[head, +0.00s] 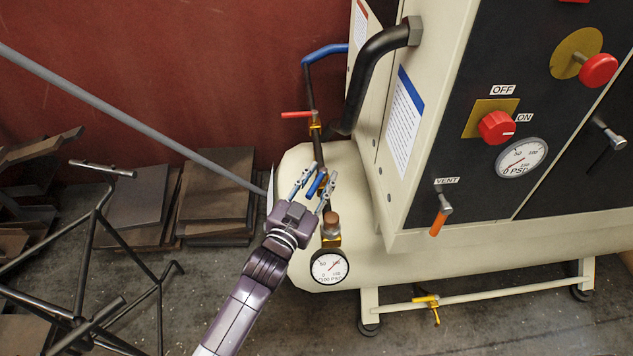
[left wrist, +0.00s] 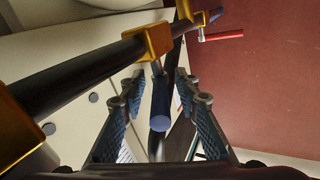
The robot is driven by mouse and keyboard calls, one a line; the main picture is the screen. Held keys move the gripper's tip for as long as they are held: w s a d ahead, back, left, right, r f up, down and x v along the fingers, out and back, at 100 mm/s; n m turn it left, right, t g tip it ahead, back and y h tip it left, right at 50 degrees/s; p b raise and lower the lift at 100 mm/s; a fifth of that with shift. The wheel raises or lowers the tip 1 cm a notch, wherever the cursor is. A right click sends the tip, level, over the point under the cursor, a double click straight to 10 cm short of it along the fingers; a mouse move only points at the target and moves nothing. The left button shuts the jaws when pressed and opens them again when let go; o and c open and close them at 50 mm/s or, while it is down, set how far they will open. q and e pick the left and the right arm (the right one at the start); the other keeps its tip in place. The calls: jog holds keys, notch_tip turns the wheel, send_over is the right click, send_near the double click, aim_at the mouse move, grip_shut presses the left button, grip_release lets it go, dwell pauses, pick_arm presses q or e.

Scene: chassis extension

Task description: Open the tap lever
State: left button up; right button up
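My left gripper (head: 318,179) is at the pipe on top of the cream tank, with its fingers apart. A blue tap lever (head: 316,186) shows between the fingers. In the left wrist view the blue lever (left wrist: 160,108) sits between the two open fingers (left wrist: 158,92), with a visible gap on each side. It hangs from a brass valve body (left wrist: 149,42) on the dark pipe. A second tap with a red lever (head: 297,114) stands farther up the pipe; the red lever also shows in the left wrist view (left wrist: 222,36). My right gripper is not in view.
A pressure gauge (head: 330,266) and brass fitting (head: 330,241) sit just below the gripper. The cream machine cabinet (head: 436,120) with red knobs and an orange vent lever (head: 438,222) stands right. A metal frame (head: 93,225) and stacked plates (head: 217,185) are at left.

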aim_at(308, 197)
pick_arm(q)
jog(key=v, duration=1.2)
